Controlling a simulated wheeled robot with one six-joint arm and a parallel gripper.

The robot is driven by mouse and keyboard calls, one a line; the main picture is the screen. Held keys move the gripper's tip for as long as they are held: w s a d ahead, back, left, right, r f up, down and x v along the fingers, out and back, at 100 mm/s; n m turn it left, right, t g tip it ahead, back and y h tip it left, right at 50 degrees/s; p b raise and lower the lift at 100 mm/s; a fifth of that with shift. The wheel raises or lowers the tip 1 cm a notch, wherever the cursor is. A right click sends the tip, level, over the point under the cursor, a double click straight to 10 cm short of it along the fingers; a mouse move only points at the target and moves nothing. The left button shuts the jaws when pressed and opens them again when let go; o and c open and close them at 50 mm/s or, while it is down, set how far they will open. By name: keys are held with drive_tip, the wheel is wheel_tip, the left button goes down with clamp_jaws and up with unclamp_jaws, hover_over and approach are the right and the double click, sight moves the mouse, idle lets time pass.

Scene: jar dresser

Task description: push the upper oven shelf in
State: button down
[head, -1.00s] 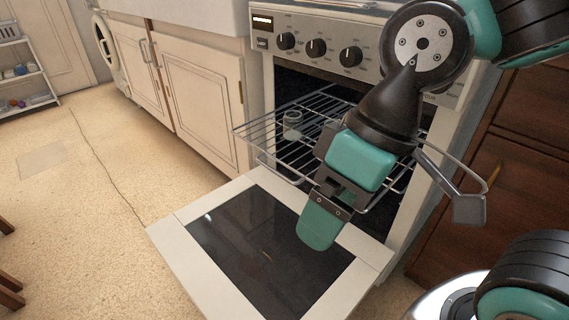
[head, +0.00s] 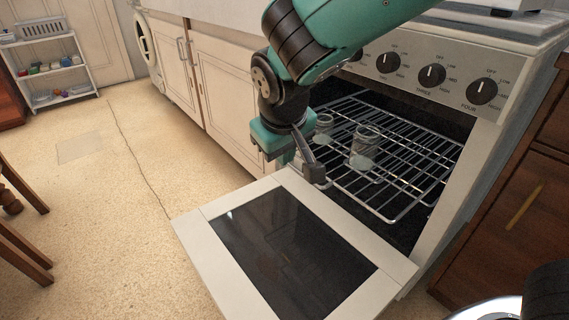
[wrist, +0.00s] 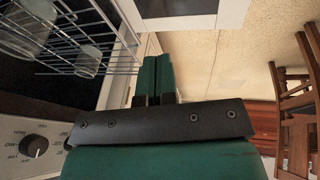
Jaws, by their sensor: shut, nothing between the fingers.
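The upper oven shelf (head: 408,166) is a wire rack in the open oven. Its front part reaches out at the opening above the lowered door. Two clear glass jars stand on it, a nearer one (head: 365,150) and one farther left (head: 323,127). The shelf also shows at the left of the wrist view (wrist: 84,50). My gripper (head: 284,160) is left of the shelf's front, above the inner left part of the door. In the wrist view its teal fingers (wrist: 154,72) are together and empty, beside the rack. My arm hides the shelf's left front corner; contact cannot be told.
The oven door (head: 240,290) lies open below the shelf. Control knobs (head: 431,75) line the panel above. White cabinets (head: 232,85) stand to the left and a brown wooden cabinet (head: 500,200) to the right. The floor (head: 100,200) left of the door is clear.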

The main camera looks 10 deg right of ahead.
drive_tip(key=w+a+f+t+h, duration=0.2)
drive_tip(key=w+a+f, duration=0.1)
drive_tip(key=w+a, duration=0.15)
drive_tip(key=w+d+f+b, duration=0.6)
drive_tip(key=w+f, duration=0.1)
drive_tip(key=f, duration=0.1)
drive_tip(key=shift+w+d+f+m+b, duration=0.2)
drive_tip(key=shift+d+f+m+b, duration=0.1)
drive_tip(key=shift+d+b, duration=0.1)
